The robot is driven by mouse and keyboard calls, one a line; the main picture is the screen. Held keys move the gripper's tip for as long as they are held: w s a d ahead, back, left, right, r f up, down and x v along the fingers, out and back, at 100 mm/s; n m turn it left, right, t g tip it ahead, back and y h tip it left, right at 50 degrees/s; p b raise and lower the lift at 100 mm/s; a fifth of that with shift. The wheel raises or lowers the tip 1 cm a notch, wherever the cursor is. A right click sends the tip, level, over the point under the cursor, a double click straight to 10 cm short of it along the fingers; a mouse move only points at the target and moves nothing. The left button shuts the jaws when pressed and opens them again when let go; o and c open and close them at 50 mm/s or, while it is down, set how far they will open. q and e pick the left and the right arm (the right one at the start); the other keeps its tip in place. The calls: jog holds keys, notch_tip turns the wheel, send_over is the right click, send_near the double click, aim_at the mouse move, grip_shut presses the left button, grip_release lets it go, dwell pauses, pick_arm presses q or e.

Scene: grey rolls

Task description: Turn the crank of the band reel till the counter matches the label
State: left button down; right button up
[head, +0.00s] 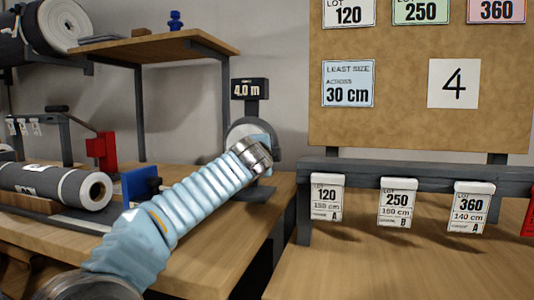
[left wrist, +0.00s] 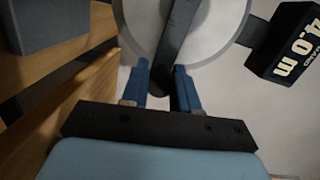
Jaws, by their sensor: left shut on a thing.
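The band reel is a pale grey disc; its upper edge (head: 240,130) shows behind my left arm in the head view, and the disc (left wrist: 222,25) fills the top of the left wrist view. Its counter (head: 248,89) reads 4.0 m; the counter (left wrist: 290,45) also shows in the left wrist view. A dark crank bar (left wrist: 178,30) crosses the disc. My left gripper (left wrist: 163,85) has its two blue fingers either side of the crank's lower end and is shut on it. In the head view my arm hides the grip and most of the reel. My right gripper is not in view.
A white card with a 4 (head: 453,83) and a blue LEAST SIZE 30 cm card (head: 348,83) are on the board (head: 400,125). Lot tags (head: 397,203) hang from a grey rail (head: 420,172). Grey rolls (head: 50,187) lie left. A wooden shelf (head: 150,46) stands behind.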

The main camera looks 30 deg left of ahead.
pick_arm(q)
jog(key=shift+f, duration=0.1)
jog(key=c, duration=0.9)
grip_release()
jog(key=shift+o, duration=0.2)
jog(key=shift+s, duration=0.1)
jog(key=b+v, duration=0.2)
jog(key=v, duration=1.1)
jog(key=shift+s+d, duration=0.15)
jog(key=shift+s, duration=0.05)
